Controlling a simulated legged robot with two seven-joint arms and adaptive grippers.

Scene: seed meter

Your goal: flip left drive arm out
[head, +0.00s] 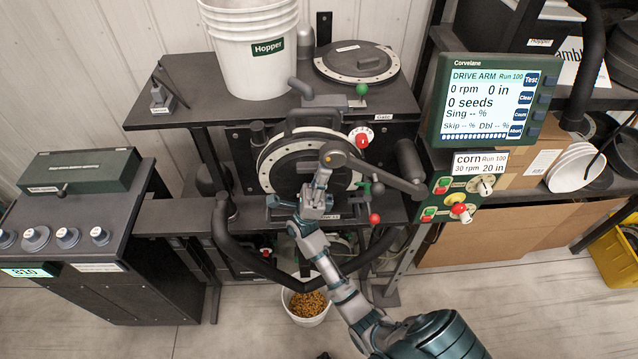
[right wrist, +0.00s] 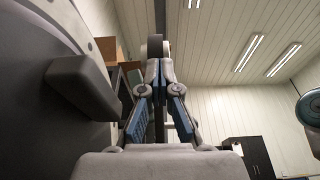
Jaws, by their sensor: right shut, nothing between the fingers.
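The seed meter's round dark disc with a pale dotted rim (head: 268,160) stands upright on the bench in the head view. A dark grey drive arm (head: 385,173) slants across its right side, from a round end in front of the disc down right to beside the green control panel. My right gripper (head: 325,172) is shut and empty, its fingertips close below that round end. In the right wrist view the closed fingers (right wrist: 160,68) are up against or just in front of a dark bar with a rounded top (right wrist: 155,45); contact is unclear. My left gripper is out of view.
A monitor (head: 490,98) reading "DRIVE ARM" and a control panel (head: 455,199) with knobs stand right. A white hopper bucket (head: 250,50) is on the upper shelf. A thick curved black bar (head: 245,262) runs below the meter, above a seed bucket (head: 306,313).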

